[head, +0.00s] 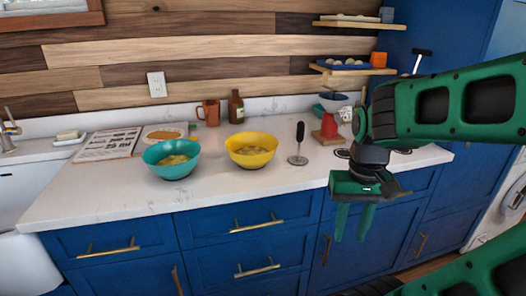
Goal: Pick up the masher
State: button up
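The masher (299,145) stands upright on the white counter, with a black handle at the top and a round metal foot. It is just right of a yellow bowl (252,152) and clear of it. My gripper (350,238) points down in front of the counter's front edge, to the right of the masher and nearer to me. Its two green fingers are apart with nothing between them. The masher is fully in view.
A teal bowl (172,160) with food stands left of the yellow bowl. A brown bottle (236,107) and copper mug (210,112) stand behind. A red object (329,126) is right of the masher. The counter (232,187) is clear in front of the bowls.

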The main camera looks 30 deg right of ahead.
aim_at(298, 160)
jog(key=k, duration=1.15)
jog(key=z, duration=0.55)
jog(key=i, duration=1.8)
jog(key=u, duration=0.1)
